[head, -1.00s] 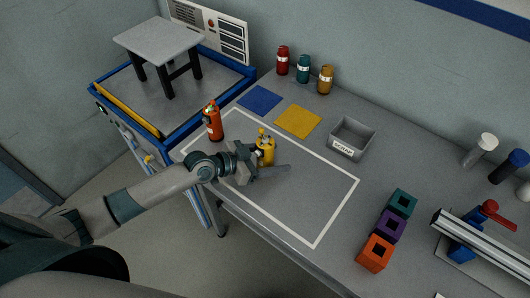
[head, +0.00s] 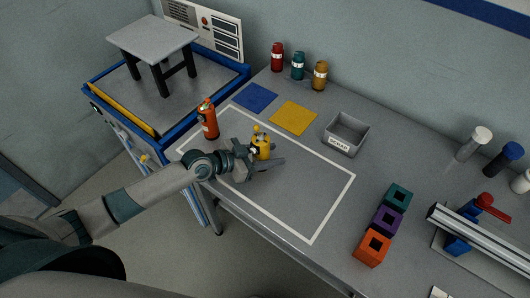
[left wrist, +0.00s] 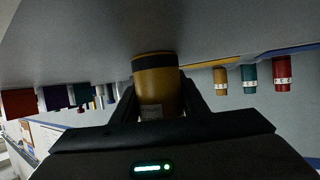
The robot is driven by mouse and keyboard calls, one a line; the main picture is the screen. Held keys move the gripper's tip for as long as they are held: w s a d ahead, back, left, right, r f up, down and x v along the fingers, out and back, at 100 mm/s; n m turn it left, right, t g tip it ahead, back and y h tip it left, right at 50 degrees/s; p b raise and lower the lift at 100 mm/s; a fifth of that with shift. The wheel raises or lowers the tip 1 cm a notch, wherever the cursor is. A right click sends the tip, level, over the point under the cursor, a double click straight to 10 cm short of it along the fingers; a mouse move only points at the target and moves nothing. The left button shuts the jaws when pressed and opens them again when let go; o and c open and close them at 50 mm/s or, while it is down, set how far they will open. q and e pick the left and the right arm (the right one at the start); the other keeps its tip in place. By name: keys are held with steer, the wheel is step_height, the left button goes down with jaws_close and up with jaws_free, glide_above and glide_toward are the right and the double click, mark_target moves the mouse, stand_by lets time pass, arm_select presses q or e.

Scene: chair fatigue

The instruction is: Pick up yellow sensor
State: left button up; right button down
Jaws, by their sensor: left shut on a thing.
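The yellow sensor (head: 262,146) is a small yellow cylinder with a dark band, inside the white outline on the table. My left gripper (head: 258,156) is at it, with the fingers on either side of its body. In the left wrist view the sensor (left wrist: 158,88) sits between the two dark fingers, and the gripper (left wrist: 158,105) is shut on it. The sensor looks upright in the head view. I cannot tell whether its base touches the table. My right gripper is not in view.
Blue (head: 256,97) and yellow (head: 293,118) mats and a grey bin (head: 346,135) lie behind. Teal, purple and orange (head: 371,249) blocks stand at the right. The outlined area right of the gripper is clear.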

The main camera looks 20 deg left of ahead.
arm_select(q)
steer(key=shift+r, duration=0.1)
steer(key=shift+r, duration=0.5)
steer(key=r, duration=0.3)
steer(key=shift+s+d+r+b, duration=0.15)
steer(key=shift+s+d+b, duration=0.2)
steer(key=s+d+r, duration=0.6)
steer(key=s, duration=0.1)
steer(key=shift+d+b, duration=0.35)
steer(key=shift+b, duration=0.1)
steer(key=shift+s+d+r, duration=0.25)
steer(key=shift+s+d, duration=0.1)
steer(key=shift+s, duration=0.05)
steer(key=shift+w, duration=0.15)
